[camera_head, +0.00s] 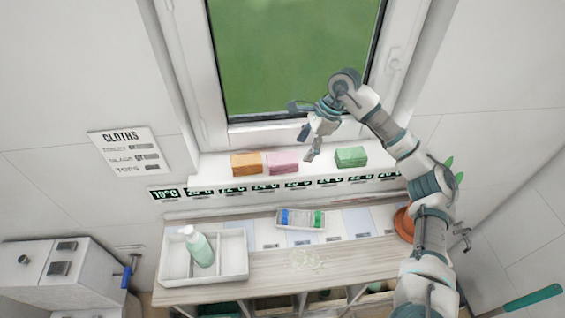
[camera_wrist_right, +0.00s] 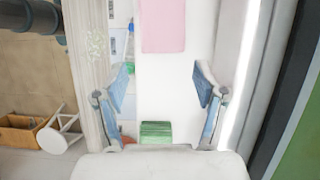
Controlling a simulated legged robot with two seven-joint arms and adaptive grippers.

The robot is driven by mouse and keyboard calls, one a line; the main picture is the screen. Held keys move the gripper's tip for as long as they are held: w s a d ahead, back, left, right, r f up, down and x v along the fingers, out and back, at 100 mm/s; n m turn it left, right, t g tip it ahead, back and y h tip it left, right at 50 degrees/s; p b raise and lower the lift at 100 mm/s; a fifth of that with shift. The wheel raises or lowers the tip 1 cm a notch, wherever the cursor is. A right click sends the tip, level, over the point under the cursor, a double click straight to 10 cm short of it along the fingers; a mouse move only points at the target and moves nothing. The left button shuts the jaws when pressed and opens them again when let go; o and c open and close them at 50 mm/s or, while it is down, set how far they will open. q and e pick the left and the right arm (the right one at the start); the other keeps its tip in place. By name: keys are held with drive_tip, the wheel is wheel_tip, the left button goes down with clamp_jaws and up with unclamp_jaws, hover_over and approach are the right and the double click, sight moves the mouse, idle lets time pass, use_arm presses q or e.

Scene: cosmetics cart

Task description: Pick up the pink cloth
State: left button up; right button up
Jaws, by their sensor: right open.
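The pink cloth (camera_head: 282,162) lies folded on the white window sill, between the orange cloth (camera_head: 246,163) and the green cloth (camera_head: 351,157). My right gripper (camera_head: 309,144) is open and empty above the sill, to the right of the pink cloth and apart from it. In the right wrist view, the pink cloth (camera_wrist_right: 163,25) is at the top, beyond the open fingers (camera_wrist_right: 161,88). The green cloth (camera_wrist_right: 157,133) shows there near the bottom, between the finger bases. My left gripper is not in view.
Below the sill (camera_head: 215,165) is a wooden counter (camera_head: 210,291) with a white divided tray (camera_head: 234,257), a green pump bottle (camera_head: 199,248) and a small tray (camera_head: 301,225) of coloured items. The window frame (camera_head: 212,100) rises behind the sill. An orange-brown pot (camera_head: 404,224) stands at right.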

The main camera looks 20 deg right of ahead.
sight(293, 164)
drive_tip(key=shift+p+x, duration=0.4)
drive_tip(key=shift+x, duration=2.35)
drive_tip(key=shift+w+r, duration=0.1)
drive_tip(key=shift+w, duration=0.05)
drive_tip(key=c, duration=1)
drive_tip(key=shift+r, duration=0.45)
wheel_tip(293, 164, up, 2)
drive_tip(key=shift+r, duration=0.2)
drive_tip(key=s, duration=0.1)
drive_tip(key=s+a+b, duration=0.1)
drive_tip(key=shift+s+a+r, duration=0.1)
drive_tip(key=shift+s+a, duration=0.05)
drive_tip(key=shift+s, duration=0.2)
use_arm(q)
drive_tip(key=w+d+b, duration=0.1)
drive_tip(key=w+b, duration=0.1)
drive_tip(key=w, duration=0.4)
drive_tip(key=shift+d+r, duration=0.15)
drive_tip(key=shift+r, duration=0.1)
use_arm(e)
drive_tip(key=shift+s+a+r, duration=0.25)
drive_tip(key=shift+s+a, duration=0.65)
drive_tip(key=shift+s, duration=1.1)
drive_tip(key=shift+s+a+r, duration=0.25)
drive_tip(key=shift+s+a, duration=0.65)
drive_tip(key=shift+s, duration=1.05)
drive_tip(key=shift+s+a+r, duration=0.25)
drive_tip(key=shift+s+a, duration=0.6)
drive_tip(key=shift+s, duration=1.15)
